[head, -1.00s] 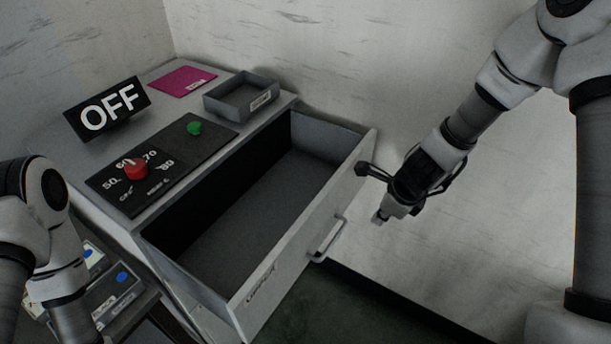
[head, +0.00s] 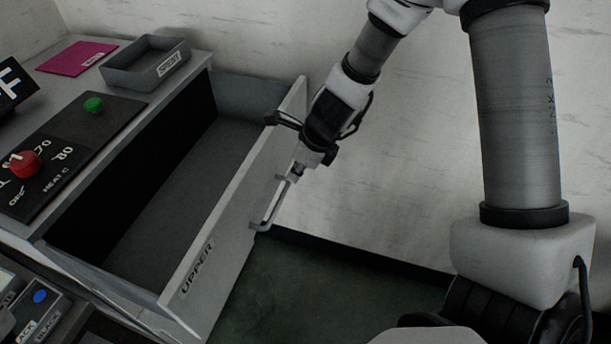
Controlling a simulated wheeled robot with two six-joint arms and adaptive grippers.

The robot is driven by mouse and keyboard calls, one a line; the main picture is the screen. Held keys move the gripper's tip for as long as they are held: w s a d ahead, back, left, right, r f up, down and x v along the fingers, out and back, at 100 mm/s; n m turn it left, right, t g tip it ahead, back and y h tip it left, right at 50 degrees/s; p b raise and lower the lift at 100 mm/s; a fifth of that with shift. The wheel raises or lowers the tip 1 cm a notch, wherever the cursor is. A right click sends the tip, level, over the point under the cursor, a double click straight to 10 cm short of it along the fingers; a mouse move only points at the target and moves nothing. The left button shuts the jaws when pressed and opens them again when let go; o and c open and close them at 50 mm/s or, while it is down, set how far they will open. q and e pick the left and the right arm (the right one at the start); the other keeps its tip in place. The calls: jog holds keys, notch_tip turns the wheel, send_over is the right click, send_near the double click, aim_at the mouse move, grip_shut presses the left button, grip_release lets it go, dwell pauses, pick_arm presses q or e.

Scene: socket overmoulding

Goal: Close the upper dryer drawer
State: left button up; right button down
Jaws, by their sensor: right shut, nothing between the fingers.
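The upper dryer drawer (head: 235,210) is pulled out, and its inside looks empty. Its front panel carries the label "UPPER" and a bar handle (head: 268,208). My right gripper (head: 296,172) is shut with nothing in it. It points down at the outer side of the drawer front, close to the top end of the handle. I cannot tell whether it touches the handle or the panel. My left gripper is not in view.
On the dryer top are a control panel (head: 75,150) with a red knob (head: 24,164) and a green button (head: 94,104), a grey tray (head: 135,80) and a magenta sheet (head: 75,58). A wall stands behind. Dark floor (head: 310,290) lies clear before the drawer.

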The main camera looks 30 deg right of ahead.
aim_at(273, 180)
jog(key=w+a, duration=0.2)
jog(key=w, duration=0.1)
jog(key=shift+r, duration=0.15)
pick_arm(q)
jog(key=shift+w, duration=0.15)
pick_arm(e)
jog(key=shift+s+r, duration=0.1)
